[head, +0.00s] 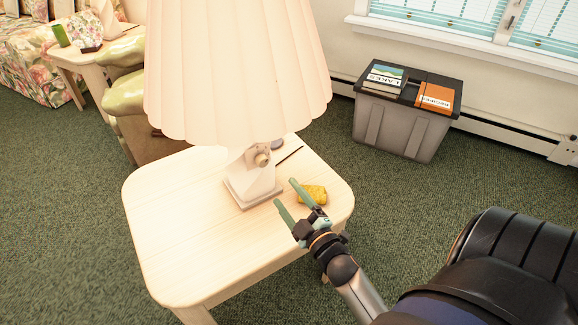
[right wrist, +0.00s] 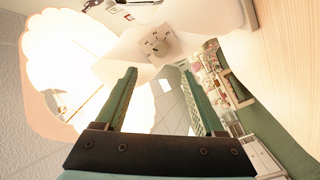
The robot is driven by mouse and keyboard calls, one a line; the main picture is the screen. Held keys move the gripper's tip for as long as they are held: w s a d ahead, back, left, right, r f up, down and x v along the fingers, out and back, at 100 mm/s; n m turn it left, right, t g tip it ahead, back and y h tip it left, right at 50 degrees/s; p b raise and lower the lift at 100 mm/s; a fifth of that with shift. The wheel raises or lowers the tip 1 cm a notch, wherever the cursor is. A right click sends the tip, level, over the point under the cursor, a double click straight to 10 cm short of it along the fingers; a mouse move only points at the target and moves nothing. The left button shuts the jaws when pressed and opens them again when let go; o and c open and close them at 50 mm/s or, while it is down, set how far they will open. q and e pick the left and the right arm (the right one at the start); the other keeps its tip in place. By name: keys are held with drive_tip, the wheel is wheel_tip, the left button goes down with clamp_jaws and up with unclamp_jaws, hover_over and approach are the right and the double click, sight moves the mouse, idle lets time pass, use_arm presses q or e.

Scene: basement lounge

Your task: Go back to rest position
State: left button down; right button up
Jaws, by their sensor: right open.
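My right gripper (head: 290,198) is open and empty above the right part of the pale wooden side table (head: 180,240). Its green fingers point toward the base of the lamp. In the right wrist view the two fingers (right wrist: 160,100) stand apart with nothing between them, and the lit lamp shade shows behind the left one. A yellow block-like item (head: 313,195) lies on the table just right of the fingers, apart from them as far as I can tell. My left gripper is in neither view.
The lamp (head: 235,80) with its wide shade stands on the table, close to my right gripper. A grey lidded bin (head: 395,125) with two books stands by the wall under the window. A second side table (head: 85,65) and a floral sofa (head: 25,60) are at upper left. Green carpet around is clear.

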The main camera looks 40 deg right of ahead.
idle(0.3)
drive_tip(key=s+a+f+m+g+y, duration=0.3)
drive_tip(key=s+a+f+g, duration=0.3)
drive_tip(key=a, duration=0.3)
drive_tip(key=s+a+f+m+g+y, duration=0.3)
drive_tip(key=s+a+f, duration=0.35)
drive_tip(key=a, duration=0.25)
use_arm(q)
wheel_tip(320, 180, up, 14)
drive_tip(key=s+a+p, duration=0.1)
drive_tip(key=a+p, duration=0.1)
drive_tip(key=p, duration=1.6)
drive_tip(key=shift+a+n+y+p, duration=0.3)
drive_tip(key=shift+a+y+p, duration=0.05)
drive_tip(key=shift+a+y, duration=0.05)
use_arm(e)
wheel_tip(320, 180, up, 15)
drive_tip(key=s+d+h, duration=0.1)
drive_tip(key=s+d, duration=0.1)
drive_tip(key=shift+d+f+m, duration=0.15)
drive_tip(key=shift+d+m, duration=0.15)
drive_tip(key=shift+d, duration=0.05)
